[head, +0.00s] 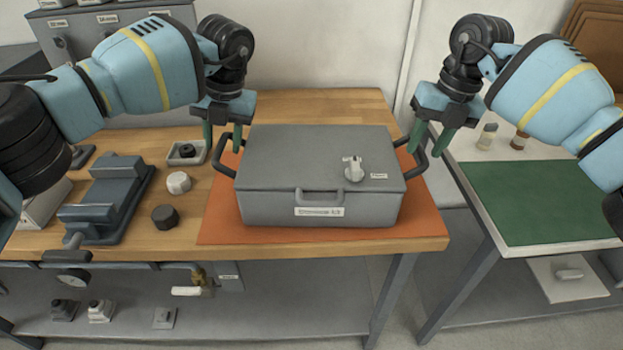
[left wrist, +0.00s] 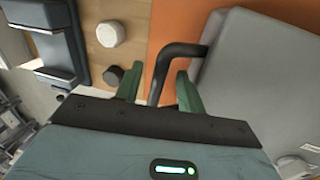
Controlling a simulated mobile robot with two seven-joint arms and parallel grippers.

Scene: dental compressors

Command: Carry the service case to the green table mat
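The grey service case (head: 305,160) sits on the orange mat (head: 415,222) on the wooden table, with a dark loop handle on each side. My left gripper (head: 222,138) is open over the left handle. In the left wrist view its two green fingers (left wrist: 158,90) stand apart on either side of the dark handle (left wrist: 178,55). My right gripper (head: 432,139) is open at the right handle (head: 422,160); whether it touches the handle cannot be told. The green table mat (head: 545,202) lies bare on the table at the right.
A dark vise-like device (head: 108,200), a white knob (head: 178,182) and a black knob (head: 164,216) lie left of the case. A gap separates the two tables. Small bottles (head: 487,136) stand behind the green mat. A grey cabinet (head: 75,40) is at the back left.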

